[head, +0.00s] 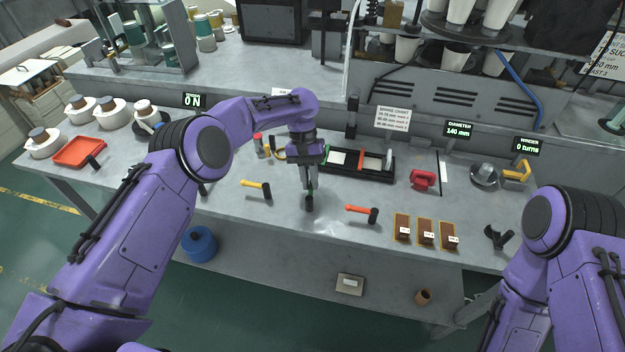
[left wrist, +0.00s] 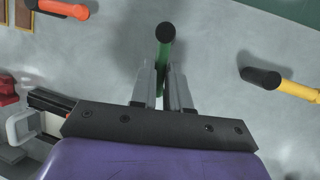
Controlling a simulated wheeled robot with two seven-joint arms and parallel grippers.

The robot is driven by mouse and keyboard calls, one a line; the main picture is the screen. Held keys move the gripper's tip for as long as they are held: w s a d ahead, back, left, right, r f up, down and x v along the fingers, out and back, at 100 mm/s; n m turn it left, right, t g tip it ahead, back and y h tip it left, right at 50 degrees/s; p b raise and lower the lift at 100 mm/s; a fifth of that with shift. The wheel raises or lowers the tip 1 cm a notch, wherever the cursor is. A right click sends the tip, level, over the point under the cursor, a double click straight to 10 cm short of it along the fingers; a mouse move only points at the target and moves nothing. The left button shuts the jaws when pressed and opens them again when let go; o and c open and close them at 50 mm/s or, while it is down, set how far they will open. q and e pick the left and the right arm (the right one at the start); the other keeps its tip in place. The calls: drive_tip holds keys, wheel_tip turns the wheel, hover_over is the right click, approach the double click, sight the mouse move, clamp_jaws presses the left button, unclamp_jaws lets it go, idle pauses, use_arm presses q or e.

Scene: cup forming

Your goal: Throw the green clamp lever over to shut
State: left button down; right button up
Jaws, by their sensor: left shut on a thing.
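The green clamp lever (head: 309,203) is at the middle of the bench's front part, with its black end toward me. In the left wrist view, the green lever (left wrist: 163,58) runs between the two fingers, its black tip beyond them. My left gripper (head: 308,186) points down and is shut on the lever. The lever's base is hidden behind the gripper. My right arm shows at the right edge, but its gripper is out of view.
A yellow lever (head: 256,185) is left of the green one and an orange lever (head: 360,210) right of it, both black-ended. Behind stands a black tray (head: 375,176). Brown blocks (head: 425,232) and a red clamp-like object (head: 422,180) are farther right. An orange tray (head: 79,151) is far left.

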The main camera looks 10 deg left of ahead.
use_arm(q)
drive_tip(key=shift+w+d+m, duration=0.1)
drive_tip(key=shift+d+m, duration=0.1)
drive_tip(key=shift+m, duration=0.3)
use_arm(e)
drive_tip(key=shift+s+d+f, duration=0.1)
drive_tip(key=shift+s+d, duration=0.1)
use_arm(q)
drive_tip(key=shift+r, duration=0.1)
drive_tip(key=c, duration=1.1)
unclamp_jaws()
drive_tip(key=shift+d+y, duration=0.1)
drive_tip(key=shift+y, duration=0.2)
